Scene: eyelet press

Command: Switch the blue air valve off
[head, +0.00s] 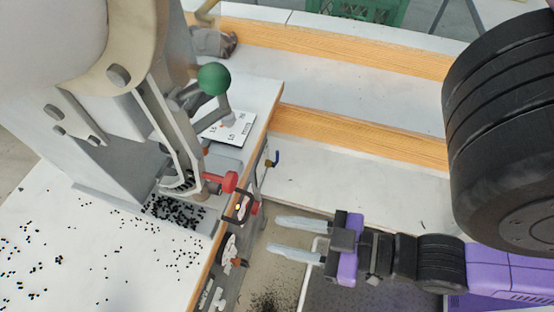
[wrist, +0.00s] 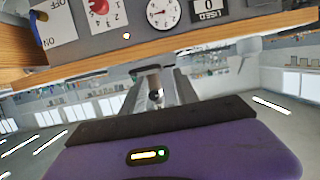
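The blue air valve (head: 275,158) is a small blue lever on a brass-coloured body at the edge of the press table in the head view. In the wrist view the blue valve (wrist: 41,16) is at the upper left corner, partly cut off, beside a white card with ON and OFF lettering. I cannot tell the lever's exact setting. My gripper (head: 271,234) is below the valve in the head view, apart from it. Its two pale fingers are spread with nothing between them. In the wrist view my gripper (wrist: 157,92) points away from the camera.
The eyelet press has a green ball lever (head: 214,79) and a red knob (head: 230,182). Black eyelets (head: 175,211) lie scattered on the white table. The wrist view shows a panel with a red dial (wrist: 98,6), a round gauge (wrist: 163,11) and a counter (wrist: 209,9).

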